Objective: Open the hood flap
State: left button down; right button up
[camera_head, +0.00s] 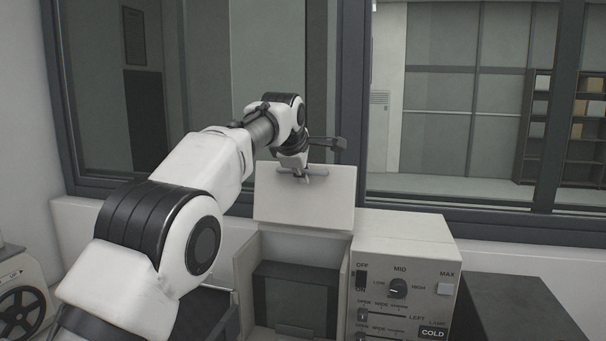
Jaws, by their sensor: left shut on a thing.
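The hood flap (303,206) is a pale panel standing raised and tilted back above the open front of the mounting press (405,240). A grey handle bar (341,175) runs along its upper edge. My left gripper (303,175) is at this bar and shut on it; the fingertips are small and partly hidden by the wrist. Below the flap the dark inside of the press (295,292) shows. My right gripper is not in view.
The press's control panel (400,290), with a knob and switches, stands right of the opening. A dark box (520,305) is at the lower right. A window frame (352,110) rises close behind. A machine with a black reel (22,308) is at the lower left.

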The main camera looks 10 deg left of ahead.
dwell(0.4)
pick_arm(q)
jog(key=c, duration=1.4)
grip_release()
jog(key=shift+c, duration=0.2)
jog(key=shift+r, duration=0.1)
jog(key=v, duration=1.1)
jog(key=shift+s+r, duration=0.2)
jog(key=shift+r, duration=0.1)
